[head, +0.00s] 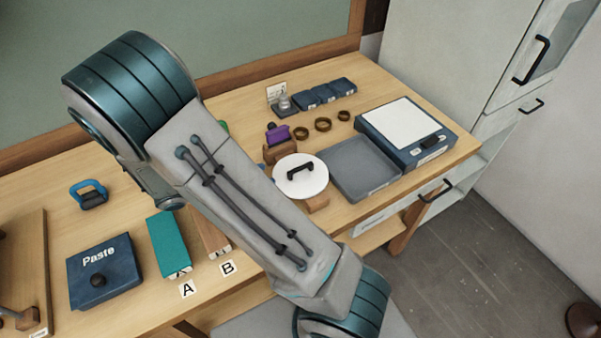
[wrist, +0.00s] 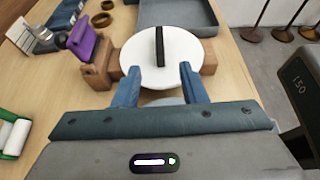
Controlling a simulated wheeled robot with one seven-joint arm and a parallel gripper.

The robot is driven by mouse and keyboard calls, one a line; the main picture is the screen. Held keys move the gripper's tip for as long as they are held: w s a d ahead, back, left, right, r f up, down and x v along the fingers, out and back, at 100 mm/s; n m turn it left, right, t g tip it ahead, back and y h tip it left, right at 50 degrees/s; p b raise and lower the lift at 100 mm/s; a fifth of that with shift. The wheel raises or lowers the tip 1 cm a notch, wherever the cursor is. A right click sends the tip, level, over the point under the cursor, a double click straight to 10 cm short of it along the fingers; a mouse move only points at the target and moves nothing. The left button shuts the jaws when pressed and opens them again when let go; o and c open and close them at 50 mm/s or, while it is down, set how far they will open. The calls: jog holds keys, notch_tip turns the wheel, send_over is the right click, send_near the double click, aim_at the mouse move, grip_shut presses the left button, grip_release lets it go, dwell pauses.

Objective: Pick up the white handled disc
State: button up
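The white disc (head: 300,176) with a black bar handle lies flat on a wooden stand on the table, right of my arm in the head view. In the wrist view the white disc (wrist: 178,58) is straight ahead, its black handle pointing away from me. My gripper (wrist: 158,82) is open, its two blue fingers apart and over the near edge of the disc. The handle lies beyond and between the fingertips, with nothing held. My arm hides the gripper in the head view.
A grey tray (head: 365,168) and a scale (head: 407,132) stand right of the disc. A purple-topped wooden block (head: 279,149) is close behind it. Brown rings (head: 323,124) lie farther back. A blue Paste box (head: 104,272) and a teal block (head: 168,245) stand at left.

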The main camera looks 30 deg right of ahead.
aim_at(297, 169)
jog(key=p+x, duration=0.1)
jog(key=x, duration=0.6)
jog(key=shift+p+x, duration=0.85)
jog(key=shift+x, duration=1.9)
jog(key=shift+w+r, duration=0.1)
grip_shut()
